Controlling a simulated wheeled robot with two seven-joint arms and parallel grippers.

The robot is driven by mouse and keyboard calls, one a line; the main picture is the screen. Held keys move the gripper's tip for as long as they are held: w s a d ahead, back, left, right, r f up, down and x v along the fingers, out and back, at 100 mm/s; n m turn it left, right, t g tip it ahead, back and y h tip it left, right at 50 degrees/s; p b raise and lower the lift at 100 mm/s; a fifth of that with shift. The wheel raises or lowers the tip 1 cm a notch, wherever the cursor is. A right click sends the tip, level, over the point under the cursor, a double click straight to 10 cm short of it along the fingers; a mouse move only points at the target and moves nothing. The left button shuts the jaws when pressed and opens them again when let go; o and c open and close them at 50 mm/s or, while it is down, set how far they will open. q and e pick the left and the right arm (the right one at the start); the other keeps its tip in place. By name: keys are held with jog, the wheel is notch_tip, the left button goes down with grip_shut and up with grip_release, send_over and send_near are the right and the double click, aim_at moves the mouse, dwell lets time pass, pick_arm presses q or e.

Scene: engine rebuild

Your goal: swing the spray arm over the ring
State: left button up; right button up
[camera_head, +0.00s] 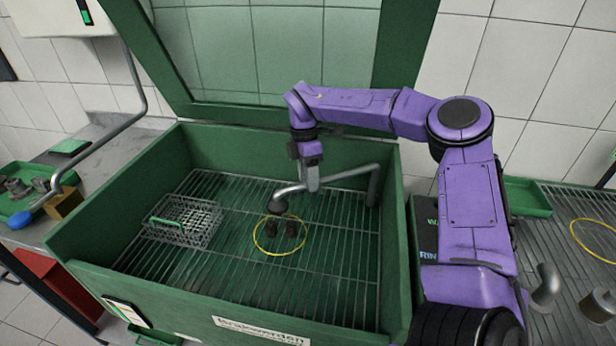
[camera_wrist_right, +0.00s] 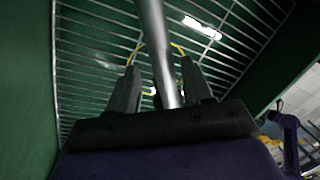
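The spray arm (camera_head: 345,174) is a grey pipe in the green washer, running from a post at the right wall to a dark nozzle head (camera_head: 277,206). The yellow ring (camera_head: 256,245) lies on the wire rack around two dark parts (camera_head: 291,229). In the picture the nozzle is just behind the ring's far edge. My right gripper (camera_head: 312,186) is at the spray arm's middle. In the right wrist view the pipe (camera_wrist_right: 157,45) passes between the fingers (camera_wrist_right: 160,80), with gaps on both sides. Part of the ring (camera_wrist_right: 178,48) shows beyond. My left gripper is not in view.
A wire basket (camera_head: 183,220) stands on the rack at the left. The washer's green walls (camera_head: 77,235) surround the rack, and its raised lid (camera_head: 405,45) stands behind. Another yellow ring (camera_head: 580,243) lies on the right-hand rack. The washer rack's front is clear.

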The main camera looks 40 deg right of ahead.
jog(key=shift+a+r, duration=0.1)
jog(key=shift+a, duration=0.05)
notch_tip(320, 180, up, 3)
jog(key=shift+w+f, duration=0.1)
jog(key=s+a+r+b, duration=0.4)
jog(key=s+a+r, duration=0.4)
jog(key=s+r, duration=0.2)
jog(key=shift+s+a, duration=0.35)
jog(key=shift+s, duration=0.15)
